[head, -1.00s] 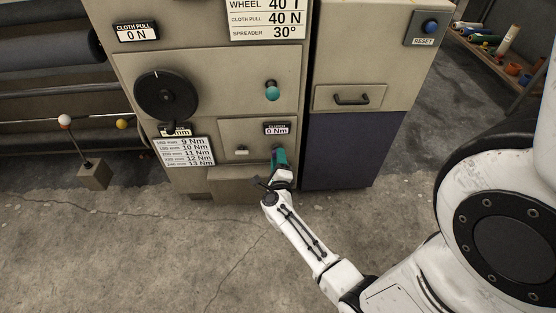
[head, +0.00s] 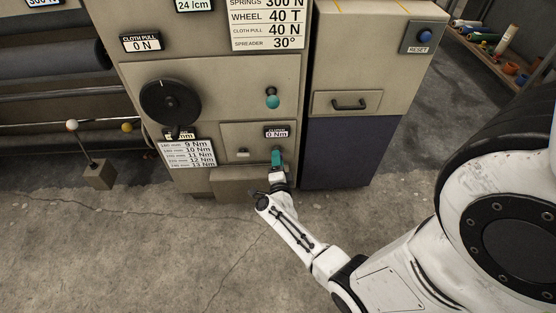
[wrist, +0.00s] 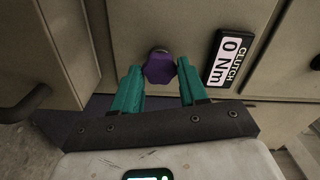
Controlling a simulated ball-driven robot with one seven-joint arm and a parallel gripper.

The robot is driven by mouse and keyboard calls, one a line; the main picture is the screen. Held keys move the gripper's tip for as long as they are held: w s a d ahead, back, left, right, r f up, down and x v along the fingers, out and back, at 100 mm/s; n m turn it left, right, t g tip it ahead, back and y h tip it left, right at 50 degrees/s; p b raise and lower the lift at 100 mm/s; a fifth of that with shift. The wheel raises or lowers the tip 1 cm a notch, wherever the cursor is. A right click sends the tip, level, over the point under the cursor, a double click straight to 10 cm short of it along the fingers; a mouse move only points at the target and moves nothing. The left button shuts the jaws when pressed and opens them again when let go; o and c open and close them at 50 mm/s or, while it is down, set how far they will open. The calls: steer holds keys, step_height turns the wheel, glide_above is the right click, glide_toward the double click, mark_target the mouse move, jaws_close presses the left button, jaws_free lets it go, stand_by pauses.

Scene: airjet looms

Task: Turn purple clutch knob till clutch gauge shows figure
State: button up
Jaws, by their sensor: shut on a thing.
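The purple clutch knob (wrist: 159,68) is a lobed knob on the beige panel in the wrist view. My gripper (wrist: 160,75) has its teal fingers on either side of the knob, shut on it at the fingertips. In the head view my gripper (head: 277,158) is at the lower right of the panel and hides the knob. The clutch gauge (head: 277,132) sits just above it and reads 0 Nm. The gauge also shows in the wrist view (wrist: 229,58), turned sideways, with the same reading.
A card (head: 187,153) lists widths against Nm values from 9 to 13. A black handwheel (head: 170,102), a teal knob (head: 272,98), a cloth pull gauge (head: 142,43) reading 0 N, a drawer handle (head: 349,104) and a blue reset button (head: 425,36) are nearby. Floor in front is clear.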

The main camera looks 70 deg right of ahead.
steer(key=o, duration=1)
steer(key=shift+a, duration=0.1)
steer(key=p+v, duration=0.2)
steer(key=v, duration=0.3)
steer(key=shift+s+a, duration=0.25)
steer(key=shift+a, duration=0.1)
steer(key=shift+a, duration=0.1)
steer(key=p+v, duration=0.2)
steer(key=v, duration=0.8)
steer(key=shift+s+a, duration=0.15)
steer(key=shift+a, duration=0.15)
